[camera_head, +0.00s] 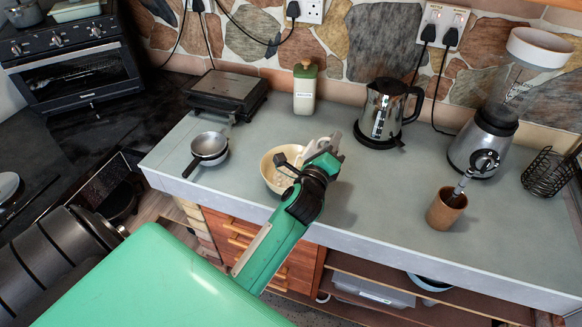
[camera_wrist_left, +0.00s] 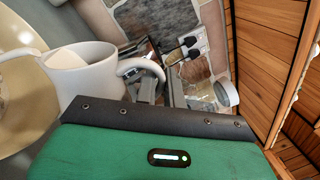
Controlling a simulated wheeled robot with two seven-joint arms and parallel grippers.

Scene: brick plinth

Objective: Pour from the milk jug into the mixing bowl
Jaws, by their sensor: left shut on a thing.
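The cream mixing bowl (camera_head: 267,168) stands on the grey worktop near its front edge; its rim also fills the left side of the left wrist view (camera_wrist_left: 25,95). The white milk jug (camera_head: 318,148) is held at the bowl's right rim, partly hidden by my gripper. In the left wrist view the jug (camera_wrist_left: 92,80) overlaps the bowl, with its handle towards the fingers. My left gripper (camera_head: 325,160) is shut on the jug's handle. Something pale shows inside the bowl; I cannot tell whether it is milk. The jug's exact tilt is hard to judge. My right gripper is not in view.
Small saucepans (camera_head: 209,146) stand left of the bowl. A grill (camera_head: 225,92), a green-and-cream bottle (camera_head: 305,88) and a kettle (camera_head: 386,112) stand behind. A brown pot (camera_head: 444,208), a blender (camera_head: 484,145) and a wire basket (camera_head: 549,175) stand right. The front middle worktop is clear.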

